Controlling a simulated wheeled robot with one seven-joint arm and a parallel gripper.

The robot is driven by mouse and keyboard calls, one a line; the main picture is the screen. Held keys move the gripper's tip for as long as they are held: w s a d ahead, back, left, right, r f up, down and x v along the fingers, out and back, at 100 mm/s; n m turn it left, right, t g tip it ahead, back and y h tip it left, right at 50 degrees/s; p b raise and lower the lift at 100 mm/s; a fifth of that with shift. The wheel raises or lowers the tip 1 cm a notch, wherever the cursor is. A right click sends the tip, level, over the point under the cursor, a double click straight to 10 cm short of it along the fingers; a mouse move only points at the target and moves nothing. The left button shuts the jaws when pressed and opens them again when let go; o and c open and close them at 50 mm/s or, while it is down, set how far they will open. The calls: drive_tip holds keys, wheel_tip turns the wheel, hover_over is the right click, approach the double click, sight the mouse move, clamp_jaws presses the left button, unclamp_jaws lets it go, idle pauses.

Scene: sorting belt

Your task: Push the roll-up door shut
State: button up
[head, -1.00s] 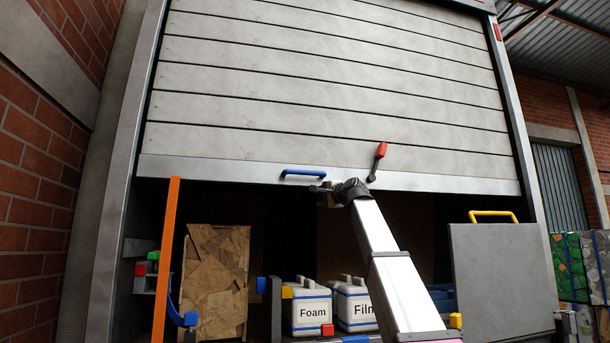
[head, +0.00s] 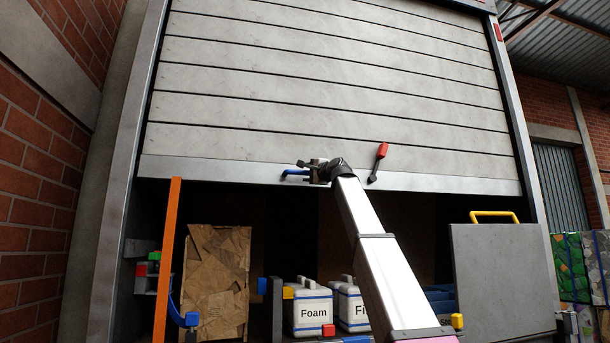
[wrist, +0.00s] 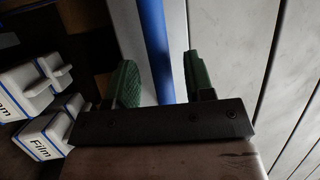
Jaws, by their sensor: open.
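The grey slatted roll-up door (head: 320,90) is partly lowered, its bottom rail (head: 225,172) hanging above the dark opening. A blue handle (head: 293,173) is on the bottom rail, partly hidden by my gripper (head: 308,170). In the wrist view the blue handle bar (wrist: 156,45) runs between the two green-padded fingers of my gripper (wrist: 160,82), with a gap on each side. The fingers are open and stand around the bar. A red-tipped latch lever (head: 378,160) sits on the rail to the right of my gripper.
Below the door stand a cardboard bale (head: 215,285), white jugs marked Foam (head: 312,306) and Film (wrist: 42,137), and an orange post (head: 167,260). A grey panel with a yellow handle (head: 500,275) stands at the right. A brick wall (head: 35,160) is at the left.

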drive_tip(key=shift+x, duration=1.3)
clamp_jaws()
wheel_tip(320, 180, down, 59)
drive_tip(key=shift+f, duration=0.2)
unclamp_jaws()
drive_tip(key=v, duration=1)
drive_tip(key=shift+s+d, duration=0.2)
drive_tip(key=shift+s, duration=0.1)
